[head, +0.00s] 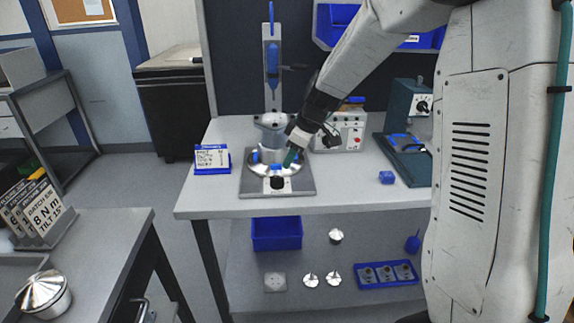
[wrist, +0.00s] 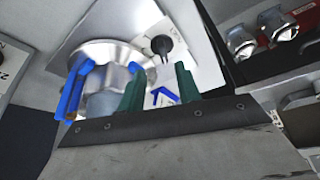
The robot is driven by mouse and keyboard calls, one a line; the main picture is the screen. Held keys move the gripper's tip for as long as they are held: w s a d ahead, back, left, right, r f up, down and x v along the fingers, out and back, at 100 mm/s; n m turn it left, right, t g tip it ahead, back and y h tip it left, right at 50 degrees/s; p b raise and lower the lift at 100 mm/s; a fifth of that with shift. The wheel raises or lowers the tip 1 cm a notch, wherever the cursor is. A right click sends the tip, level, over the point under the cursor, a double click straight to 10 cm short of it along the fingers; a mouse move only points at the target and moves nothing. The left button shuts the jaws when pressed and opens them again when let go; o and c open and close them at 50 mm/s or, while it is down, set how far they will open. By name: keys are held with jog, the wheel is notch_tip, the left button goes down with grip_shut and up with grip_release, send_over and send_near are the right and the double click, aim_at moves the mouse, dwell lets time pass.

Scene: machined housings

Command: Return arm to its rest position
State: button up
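My arm reaches from the upper right over the main bench (head: 350,200) in the head view. My gripper (head: 290,157) is low beside a round metal housing (head: 262,170) on a grey base plate (head: 297,187). In the wrist view its two green fingers stand apart with nothing between them, so my gripper (wrist: 159,82) is open. The near finger overlaps the housing (wrist: 100,103) in that view; I cannot tell whether they touch. Blue clamp pieces (wrist: 75,93) stand around the housing. A black knob (wrist: 162,45) sits on the plate.
A press column (head: 272,80) rises behind the housing. A blue-framed card (head: 211,158) stands left, a grey control box (head: 345,132) right, and a dark green machine (head: 403,115) farther right. The lower shelf holds a blue bin (head: 277,233).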

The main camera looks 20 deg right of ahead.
jog(key=shift+r, duration=0.2)
dwell(0.4)
jog(key=s+r+m+h, duration=0.1)
jog(key=s+r+m, duration=0.2)
jog(key=s, duration=0.9)
jog(key=s+r+m+g+h, duration=0.1)
jog(key=s+r+m, duration=0.2)
jog(key=s, duration=0.9)
jog(key=s+r+m+h, duration=0.1)
jog(key=s+r+m, duration=0.3)
jog(key=s, duration=0.8)
jog(key=shift+s+a+r+g, duration=0.15)
jog(key=shift+a+g, duration=0.15)
jog(key=shift+a, duration=0.15)
